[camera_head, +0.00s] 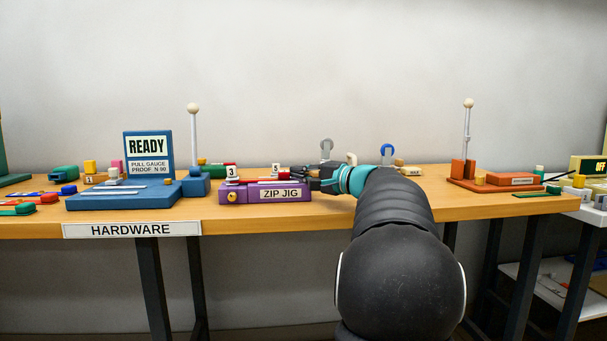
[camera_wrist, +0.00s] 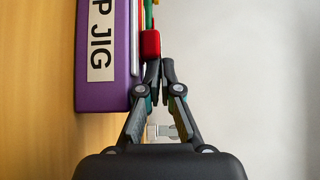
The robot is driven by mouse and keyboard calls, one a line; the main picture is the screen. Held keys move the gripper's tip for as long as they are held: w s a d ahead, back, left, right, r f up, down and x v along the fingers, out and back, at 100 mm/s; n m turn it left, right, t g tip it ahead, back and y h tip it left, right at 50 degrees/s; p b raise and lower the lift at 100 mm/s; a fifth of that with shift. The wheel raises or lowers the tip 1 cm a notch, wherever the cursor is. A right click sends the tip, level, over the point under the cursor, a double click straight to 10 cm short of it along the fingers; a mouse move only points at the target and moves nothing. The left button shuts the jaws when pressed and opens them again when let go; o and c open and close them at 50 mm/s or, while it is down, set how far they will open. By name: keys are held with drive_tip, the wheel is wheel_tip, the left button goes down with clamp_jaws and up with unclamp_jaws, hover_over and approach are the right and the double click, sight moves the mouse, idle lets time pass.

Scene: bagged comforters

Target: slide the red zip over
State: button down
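The zip jig (camera_head: 236,191) is a purple block with a "ZIP JIG" label, on the wooden bench. The red zip (camera_wrist: 150,43) is a small red block on the jig's edge in the wrist view, in line with green, yellow and red strips. In the head view it shows small (camera_head: 284,176), by the jig's right end. My gripper (camera_wrist: 162,62) points along the strips from that end. Its dark fingertips are close together, just below the red zip in the wrist view. The left one appears to meet it. Whether they grip any part of it is unclear.
A blue base (camera_head: 120,198) with a "READY" sign (camera_head: 148,147) stands left of the jig. An orange-brown fixture (camera_head: 495,187) with a post stands at the right. A blue ring stand (camera_head: 387,153) is behind my arm. Small coloured parts lie at the far left.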

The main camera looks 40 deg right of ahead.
drive_tip(key=shift+s+d, duration=0.1)
drive_tip(key=shift+d, duration=0.25)
drive_tip(key=s+d, duration=0.2)
drive_tip(key=d, duration=0.1)
drive_tip(key=shift+s, duration=0.15)
drive_tip(key=v, duration=0.9)
drive_tip(key=shift+s, duration=0.25)
